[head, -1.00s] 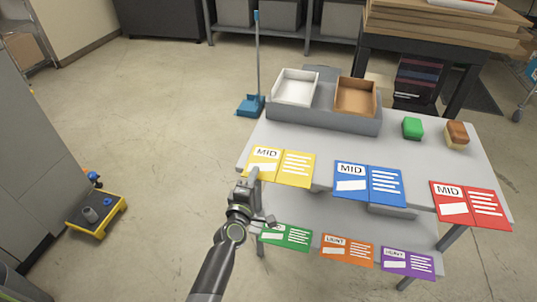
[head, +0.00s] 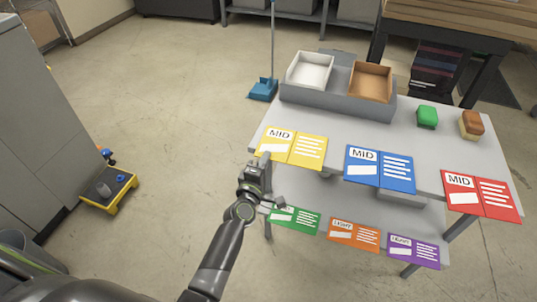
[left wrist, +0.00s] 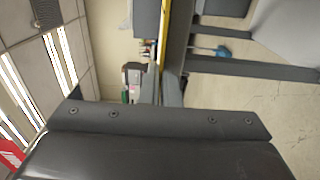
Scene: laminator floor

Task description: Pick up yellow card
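The yellow card (head: 292,147), marked MID, lies flat at the left front edge of the grey table's top (head: 330,125). My left gripper (head: 264,163) is at the card's front left corner. Its fingers look close together on the card's edge and hide part of that corner. In the left wrist view the yellow card (left wrist: 165,35) shows edge-on as a thin strip running down to the fingers (left wrist: 168,90). My right gripper is not in view.
A blue card (head: 380,169) and a red card (head: 480,195) lie along the same edge. Green (head: 294,219), orange (head: 353,235) and purple (head: 412,251) cards are on the lower shelf. A grey holder with white (head: 309,70) and brown (head: 370,82) trays stands behind.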

